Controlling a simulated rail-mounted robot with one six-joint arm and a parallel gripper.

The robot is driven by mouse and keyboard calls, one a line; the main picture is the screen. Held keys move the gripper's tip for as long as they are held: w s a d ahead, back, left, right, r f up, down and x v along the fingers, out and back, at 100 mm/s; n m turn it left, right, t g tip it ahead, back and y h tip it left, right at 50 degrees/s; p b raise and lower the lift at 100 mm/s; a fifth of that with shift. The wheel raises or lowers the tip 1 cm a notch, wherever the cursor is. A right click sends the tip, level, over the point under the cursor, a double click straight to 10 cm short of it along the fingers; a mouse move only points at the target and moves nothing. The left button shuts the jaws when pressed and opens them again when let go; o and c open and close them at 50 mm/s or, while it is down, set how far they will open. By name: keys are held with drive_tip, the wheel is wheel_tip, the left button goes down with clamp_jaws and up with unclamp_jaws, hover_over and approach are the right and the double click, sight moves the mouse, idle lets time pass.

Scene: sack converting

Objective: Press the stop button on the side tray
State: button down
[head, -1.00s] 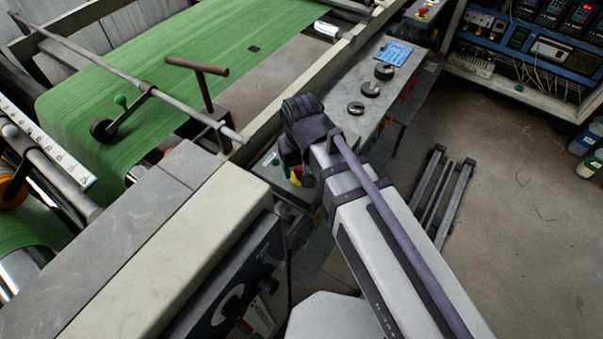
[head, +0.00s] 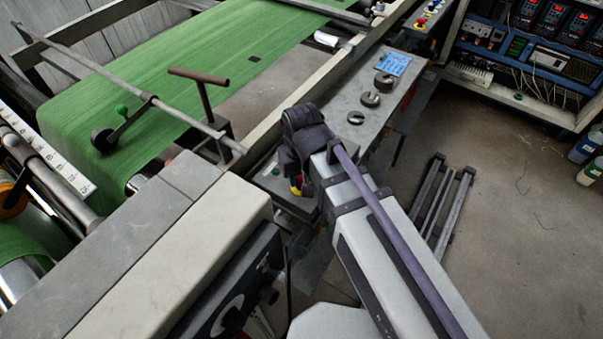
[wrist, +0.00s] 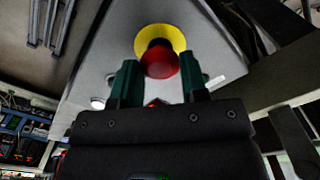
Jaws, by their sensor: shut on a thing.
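The stop button is a red mushroom head on a yellow ring (wrist: 158,60), on a grey box face in the wrist view. In the head view its red and yellow edge (head: 297,187) shows just below my gripper, mostly covered by it. My gripper's two dark green fingers (wrist: 159,80) stand apart at either side of the red head's lower part. They look closed on the red head, though the exact contact is hard to see. The side tray (head: 345,135) runs back from there as a long grey surface.
On the tray lie several dark slotted weights (head: 370,99) and a blue sheet (head: 391,63). A green web (head: 180,80) runs on rollers at the left. A pale machine housing (head: 160,260) stands close left of my arm. A dark rack (head: 440,205) lies on the floor at right.

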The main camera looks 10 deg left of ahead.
sight(302, 179)
drive_tip(key=shift+f+b, duration=0.35)
drive_tip(key=shift+f, duration=0.3)
drive_tip(key=shift+r, duration=0.2)
drive_tip(key=c, duration=0.6)
unclamp_jaws()
drive_tip(key=shift+r+p, duration=0.1)
drive_tip(key=shift+p, duration=0.2)
wheel_tip(302, 179, up, 11)
drive_tip(key=p, duration=1)
drive_tip(key=shift+p, duration=0.35)
drive_tip(key=shift+s+f, duration=0.1)
drive_tip(key=shift+f, duration=0.1)
drive_tip(key=d+m, duration=0.2)
drive_tip(key=d, duration=0.7)
drive_tip(key=w+d+m, duration=0.1)
drive_tip(key=d+m, duration=0.1)
drive_tip(key=d, duration=0.7)
drive_tip(key=w+d+m, duration=0.1)
drive_tip(key=d+m, duration=0.1)
drive_tip(key=d, duration=0.7)
drive_tip(key=shift+d, duration=0.15)
